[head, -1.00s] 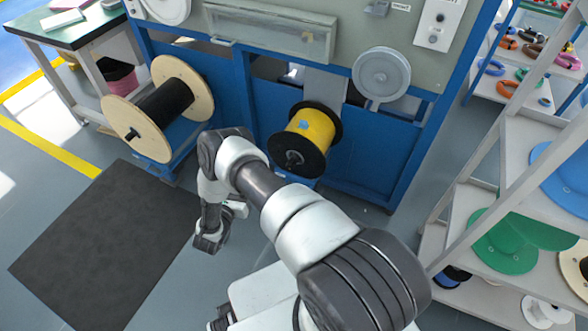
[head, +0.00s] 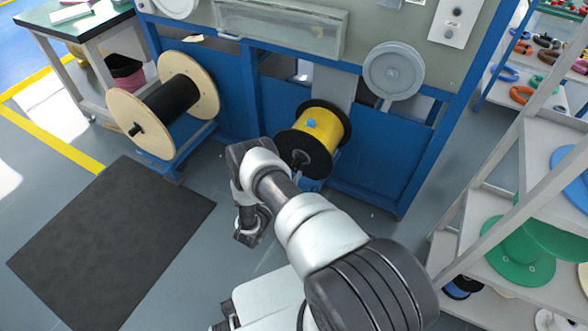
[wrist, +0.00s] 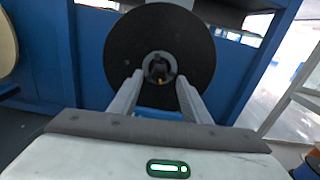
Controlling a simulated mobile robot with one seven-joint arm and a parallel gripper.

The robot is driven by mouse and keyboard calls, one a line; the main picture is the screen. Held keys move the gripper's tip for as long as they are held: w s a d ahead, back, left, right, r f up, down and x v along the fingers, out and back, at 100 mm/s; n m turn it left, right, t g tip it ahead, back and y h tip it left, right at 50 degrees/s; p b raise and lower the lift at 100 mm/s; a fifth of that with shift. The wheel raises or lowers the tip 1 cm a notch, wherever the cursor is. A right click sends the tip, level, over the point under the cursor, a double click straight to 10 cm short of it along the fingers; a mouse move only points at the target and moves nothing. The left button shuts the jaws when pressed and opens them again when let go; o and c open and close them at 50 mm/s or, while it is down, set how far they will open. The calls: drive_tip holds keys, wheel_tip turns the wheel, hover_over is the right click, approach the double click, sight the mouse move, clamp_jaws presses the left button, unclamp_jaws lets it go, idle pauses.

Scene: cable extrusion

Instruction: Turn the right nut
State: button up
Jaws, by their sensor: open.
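The yellow cable spool (head: 321,128) sits low at the blue machine frame, its black end disc facing me. The right nut (head: 299,158) is a small dark piece at the disc's centre. In the wrist view, the black disc (wrist: 185,30) fills the upper middle, and the nut (wrist: 158,69) shows inside a light hub ring. My gripper (wrist: 159,80) is open, its two grey fingers pointing at the disc on either side of the hub. No contact with the nut is visible.
A wooden-flanged spool of black cable (head: 183,99) stands to the left, above a dark floor mat (head: 110,240). A shelf (head: 500,200) with green and blue reels stands at the right. Grey floor lies open between the machine and that shelf.

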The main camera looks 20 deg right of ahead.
sight(294, 166)
drive_tip(key=shift+b+x, duration=0.45)
drive_tip(key=shift+x, duration=1.9)
drive_tip(key=c, duration=1)
